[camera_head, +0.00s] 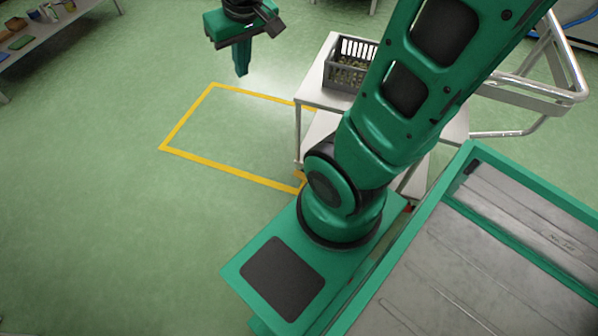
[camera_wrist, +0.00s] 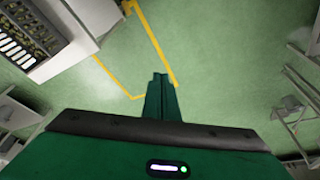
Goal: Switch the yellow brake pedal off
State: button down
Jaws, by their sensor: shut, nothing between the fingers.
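My gripper (camera_head: 242,73) hangs in the air at the top of the head view, left of the cart, its fingers pointing down and closed together with nothing between them. The closed fingers also show in the wrist view (camera_wrist: 160,77), over the green floor. A pale wheeled cart (camera_head: 312,98) stands right of the gripper, partly behind my arm. A small yellow piece (camera_head: 300,176) shows low by the cart's near leg. I cannot tell whether it is the brake pedal or floor tape, nor its position. My gripper is well apart from it.
A grey crate (camera_head: 343,73) of olives sits on the cart. Yellow tape (camera_head: 185,117) outlines a rectangle of floor beside and under the cart. A table with small items (camera_head: 30,38) stands at far left. A metal handle frame (camera_head: 540,97) extends at right. The left floor is clear.

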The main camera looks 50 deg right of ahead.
jog(key=w+d+f+m, duration=0.2)
jog(key=w+d+f, duration=0.2)
jog(key=w+f, duration=0.7)
jog(key=w+d+f+m+h, duration=0.1)
jog(key=w+d+f+m, duration=0.15)
jog(key=d+f, duration=0.4)
jog(key=w+d+f+m, duration=0.1)
jog(key=w+d+f, duration=0.3)
jog(key=f, duration=0.5)
jog(key=s+d+f+m, duration=0.15)
jog(key=d+f, duration=0.25)
jog(key=f, duration=0.5)
jog(key=s+d+f+m, duration=0.1)
jog(key=s+d+f, duration=0.15)
jog(key=f, duration=0.65)
jog(key=s+d+f+m, duration=0.1)
jog(key=s+f, duration=0.2)
jog(key=f, duration=0.3)
jog(key=s+d+f+m+g, duration=0.1)
jog(key=s+f, duration=0.3)
jog(key=f, duration=0.3)
jog(key=s+d+f+m, duration=0.1)
jog(key=s+f, duration=0.3)
jog(key=f, duration=0.3)
jog(key=shift+d+f+h, duration=0.15)
jog(key=shift+d+h, duration=0.1)
jog(key=shift+h, duration=0.15)
